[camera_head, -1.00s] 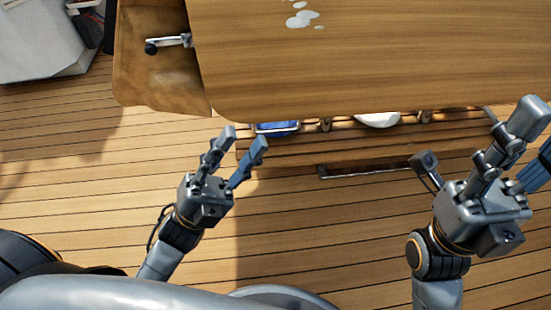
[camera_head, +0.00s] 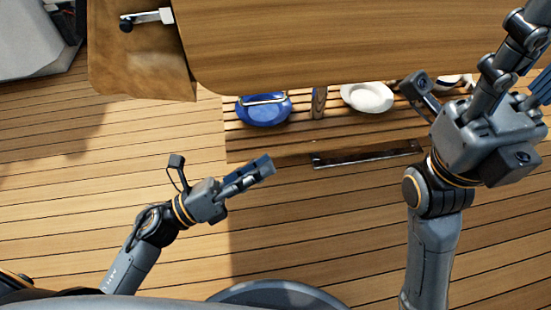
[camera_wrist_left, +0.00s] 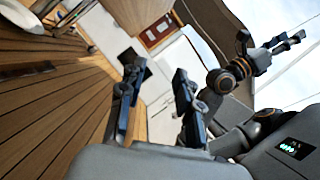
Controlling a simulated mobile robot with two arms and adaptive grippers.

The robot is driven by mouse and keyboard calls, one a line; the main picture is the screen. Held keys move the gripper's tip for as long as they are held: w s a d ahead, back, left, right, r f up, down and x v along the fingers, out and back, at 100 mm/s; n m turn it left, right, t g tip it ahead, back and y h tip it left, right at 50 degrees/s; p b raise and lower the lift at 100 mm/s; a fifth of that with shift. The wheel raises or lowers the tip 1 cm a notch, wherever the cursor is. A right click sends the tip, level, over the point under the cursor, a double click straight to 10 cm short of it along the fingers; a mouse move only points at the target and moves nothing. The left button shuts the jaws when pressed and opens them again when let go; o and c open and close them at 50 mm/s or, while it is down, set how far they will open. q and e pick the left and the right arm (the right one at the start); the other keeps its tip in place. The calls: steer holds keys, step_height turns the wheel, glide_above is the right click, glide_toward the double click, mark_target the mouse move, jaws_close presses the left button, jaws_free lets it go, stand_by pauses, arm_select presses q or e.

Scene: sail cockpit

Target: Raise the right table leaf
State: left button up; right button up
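The wooden table (camera_head: 340,45) fills the top of the head view. A lowered wooden flap (camera_head: 125,60) with a metal bracket (camera_head: 148,18) hangs at its left end. The table's right end and the right leaf are out of the head view. My left gripper (camera_head: 268,164) is below the table, over the deck, pointing right and touching nothing. Its fingers stand apart and empty in the left wrist view (camera_wrist_left: 157,85). My right gripper (camera_head: 537,60) is at the right edge, overlapping the table in the picture. Its fingers look spread, with nothing between them; one is partly cut off.
The planked deck (camera_head: 330,215) between my arms is clear. A pale block (camera_head: 35,40) stands at upper left.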

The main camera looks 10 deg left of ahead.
arm_select(q)
steer(key=shift+x, duration=1.85)
jaws_close()
jaws_free()
steer(key=shift+s+a, duration=0.1)
steer(key=v, duration=1.2)
